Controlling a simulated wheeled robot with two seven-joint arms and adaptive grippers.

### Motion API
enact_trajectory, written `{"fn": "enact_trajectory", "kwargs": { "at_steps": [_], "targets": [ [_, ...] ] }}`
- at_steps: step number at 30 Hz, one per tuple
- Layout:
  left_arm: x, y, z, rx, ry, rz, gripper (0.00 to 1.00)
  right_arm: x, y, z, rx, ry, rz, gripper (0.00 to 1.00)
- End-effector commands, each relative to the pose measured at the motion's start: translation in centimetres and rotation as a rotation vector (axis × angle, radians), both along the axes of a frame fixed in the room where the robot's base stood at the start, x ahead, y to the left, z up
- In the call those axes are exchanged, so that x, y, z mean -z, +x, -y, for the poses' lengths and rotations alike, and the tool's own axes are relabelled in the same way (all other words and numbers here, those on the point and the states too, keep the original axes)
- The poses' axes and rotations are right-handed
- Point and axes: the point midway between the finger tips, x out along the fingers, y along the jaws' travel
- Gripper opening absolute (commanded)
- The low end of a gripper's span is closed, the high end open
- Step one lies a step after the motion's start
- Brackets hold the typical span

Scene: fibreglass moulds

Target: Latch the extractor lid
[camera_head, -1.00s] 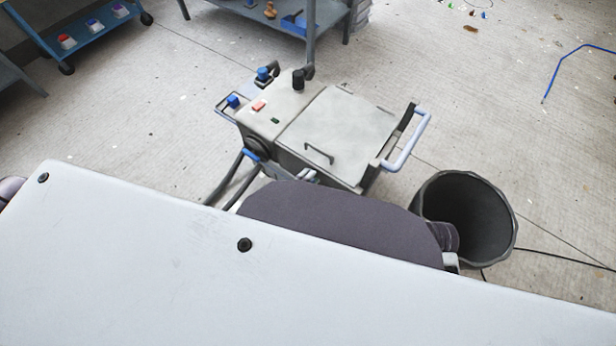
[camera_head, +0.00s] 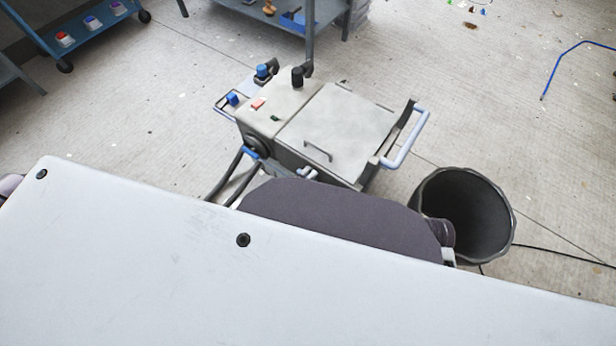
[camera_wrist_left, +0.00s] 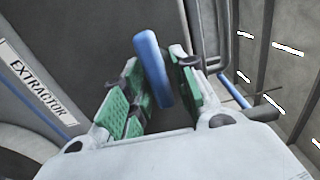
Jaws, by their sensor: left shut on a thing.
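The extractor (camera_head: 268,112) is a pale grey box machine on the floor. Its lid (camera_head: 345,125) lies flat and closed on top, with a dark handle near its front edge. In the left wrist view, the green-padded fingers of my left gripper (camera_wrist_left: 152,88) are shut on a blue latch lever (camera_wrist_left: 150,55). An EXTRACTOR label (camera_wrist_left: 38,82) shows on the grey side panel beside it. In the head view only small pale parts of my left gripper (camera_head: 308,173) show at the machine's front. Whether the latch is engaged cannot be told. My right gripper is not in view.
A pale blue push bar (camera_head: 408,140) stands out from the extractor's right side. A black bin (camera_head: 465,215) is at its right. Dark hoses (camera_head: 228,176) run down at its left front. A blue cart (camera_head: 85,35) and a workbench (camera_head: 310,30) stand behind.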

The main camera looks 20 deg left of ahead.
Motion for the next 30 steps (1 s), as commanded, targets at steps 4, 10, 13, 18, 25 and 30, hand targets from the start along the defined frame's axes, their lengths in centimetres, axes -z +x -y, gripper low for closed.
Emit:
{"fn": "enact_trajectory", "kwargs": {
  "at_steps": [4,10,13,18,25,30],
  "targets": [
    [0.1,-0.1,0.1,0.002,0.001,-0.003,0.32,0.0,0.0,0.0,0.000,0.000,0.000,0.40],
    [0.1,-0.1,0.0,0.001,0.001,-0.002,0.38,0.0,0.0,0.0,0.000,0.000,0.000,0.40],
    [0.1,0.0,0.0,0.001,-0.001,-0.001,0.38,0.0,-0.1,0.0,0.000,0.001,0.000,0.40],
    [0.1,-0.2,-0.1,0.000,-0.001,-0.001,0.38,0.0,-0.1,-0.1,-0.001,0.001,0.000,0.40],
    [0.1,-1.3,-0.5,0.000,-0.001,-0.001,0.38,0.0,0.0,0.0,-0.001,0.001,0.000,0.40],
    [0.1,-2.8,-1.0,0.001,0.001,-0.002,0.38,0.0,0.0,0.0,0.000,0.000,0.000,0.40]
  ]
}}
